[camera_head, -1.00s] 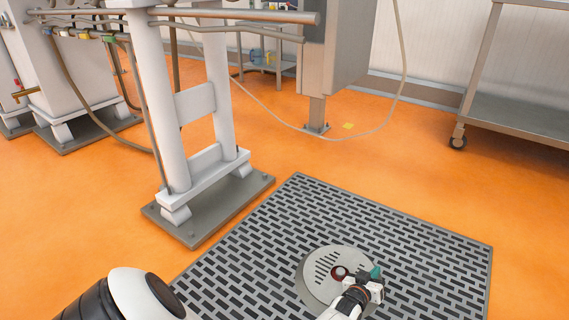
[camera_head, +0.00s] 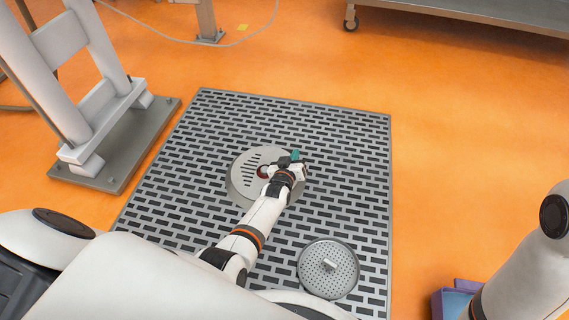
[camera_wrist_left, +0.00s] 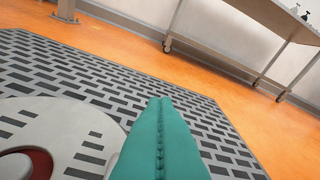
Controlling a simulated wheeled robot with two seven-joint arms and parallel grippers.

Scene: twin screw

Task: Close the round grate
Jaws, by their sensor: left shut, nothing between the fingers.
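A round grey slotted plate (camera_head: 241,181) is set in the square floor grating (camera_head: 350,130). A dark reddish round opening (camera_head: 263,171) shows in it, and in the left wrist view the red ring (camera_wrist_left: 40,162) is at the lower left. My left gripper (camera_head: 295,156) is over the plate's right side, with its teal fingers (camera_wrist_left: 160,140) shut together and empty. Whether they touch the plate cannot be told. A round perforated disc (camera_head: 318,282) with a small raised knob lies on the grating nearer to me. My right arm shows at the right edge; its gripper is out of view.
A white frame stands on a grey base plate (camera_head: 140,145) left of the grating. A purple box (camera_head: 448,300) is at the lower right, partly behind my right arm. A metal table (camera_head: 480,12) stands at the back.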

